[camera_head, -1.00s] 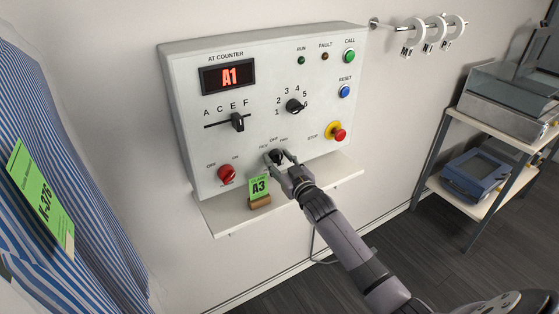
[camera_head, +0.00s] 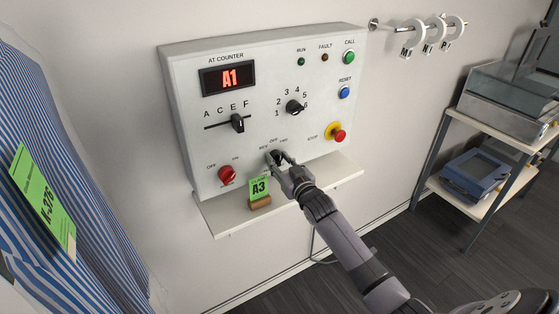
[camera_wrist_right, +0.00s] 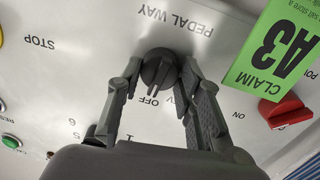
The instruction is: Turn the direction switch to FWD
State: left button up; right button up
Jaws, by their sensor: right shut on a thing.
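The direction switch is a dark round knob (camera_head: 277,156) low on the white control panel (camera_head: 190,110), under the small REV, OFF and FWD labels. My right gripper (camera_head: 279,159) is at the knob, one finger on each side, shut on it. In the right wrist view, the knob (camera_wrist_right: 158,68) sits between the two fingertips (camera_wrist_right: 161,72). Its ridge appears to point roughly toward the OFF label. There the REV label is partly covered by a finger, and FWD is hidden. My left gripper is not in view.
A red knob (camera_head: 227,174) and a green A3 claim tag (camera_head: 259,188) are just left of my gripper. The red stop button (camera_head: 339,135) is to the right. A shelf ledge (camera_head: 325,180) juts out below. Striped garments (camera_head: 90,220) hang at left.

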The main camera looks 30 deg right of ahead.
jog(key=m+p, duration=0.1)
jog(key=m, duration=0.2)
jog(key=shift+d+m+g+p, duration=0.1)
jog(key=shift+m+g+p, duration=0.3)
jog(key=shift+m, duration=1.4)
jog(key=o, duration=0.9)
jog(key=s, duration=1.2)
jog(key=shift+r, duration=0.3)
